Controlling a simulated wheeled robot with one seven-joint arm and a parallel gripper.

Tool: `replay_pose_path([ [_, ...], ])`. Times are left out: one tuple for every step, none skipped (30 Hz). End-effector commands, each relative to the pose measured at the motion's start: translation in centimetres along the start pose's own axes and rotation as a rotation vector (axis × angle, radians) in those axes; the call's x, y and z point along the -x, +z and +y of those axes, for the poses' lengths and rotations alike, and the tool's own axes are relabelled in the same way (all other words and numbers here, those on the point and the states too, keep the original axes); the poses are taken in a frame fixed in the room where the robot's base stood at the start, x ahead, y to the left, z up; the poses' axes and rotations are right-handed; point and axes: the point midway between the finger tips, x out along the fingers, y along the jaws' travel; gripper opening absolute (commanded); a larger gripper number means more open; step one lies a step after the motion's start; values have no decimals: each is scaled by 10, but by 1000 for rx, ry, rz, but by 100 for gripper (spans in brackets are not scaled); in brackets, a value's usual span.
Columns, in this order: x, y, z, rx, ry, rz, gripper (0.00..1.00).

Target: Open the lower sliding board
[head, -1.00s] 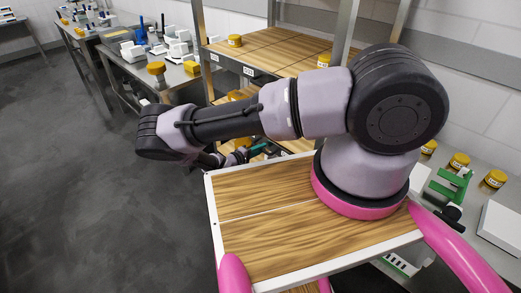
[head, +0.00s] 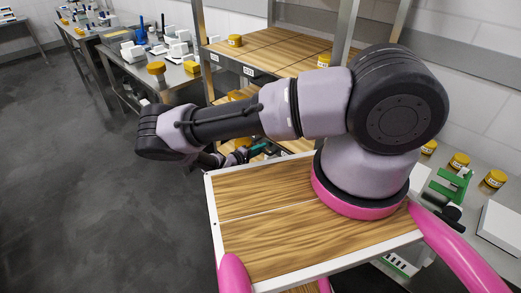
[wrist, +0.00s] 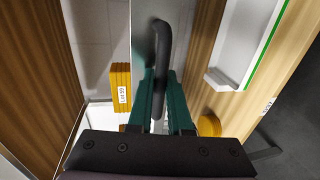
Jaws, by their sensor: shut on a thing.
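My gripper (wrist: 160,78) has dark green fingers closed on a black bar handle (wrist: 163,35). The handle is curved at its far end and runs down between the fingers. In the head view, my gripper (head: 258,148) is small and mostly behind my arm, low beside the shelf rack. Wooden boards flank the handle in the wrist view, one on the left (wrist: 28,90) and one on the right (wrist: 200,45). I cannot tell which is the lower sliding board. In the head view its front is largely hidden by my arm.
Metal tables (head: 172,77) stand at the back left. The dark floor (head: 80,190) at left is clear.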

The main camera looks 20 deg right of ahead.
Motion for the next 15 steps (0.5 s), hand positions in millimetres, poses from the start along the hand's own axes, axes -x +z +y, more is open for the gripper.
replay_pose_path([
  [0,0,-1,1,-2,1,0],
  [0,0,-1,1,-2,1,0],
  [0,0,-1,1,-2,1,0],
  [1,0,-1,1,-2,1,0],
  [1,0,-1,1,-2,1,0],
  [2,0,-1,0,-2,1,0],
  [3,0,-1,0,-2,1,0],
  [4,0,-2,0,-2,2,0],
  [7,-1,-2,0,-2,3,0],
  [10,-1,-3,0,-3,3,0],
  [13,-1,-4,0,-3,4,0],
  [18,-1,-5,0,-3,4,0],
  [23,-1,-6,0,-3,4,0],
  [28,-1,-7,1,-3,4,0],
  [36,-1,-9,1,-4,5,0],
])
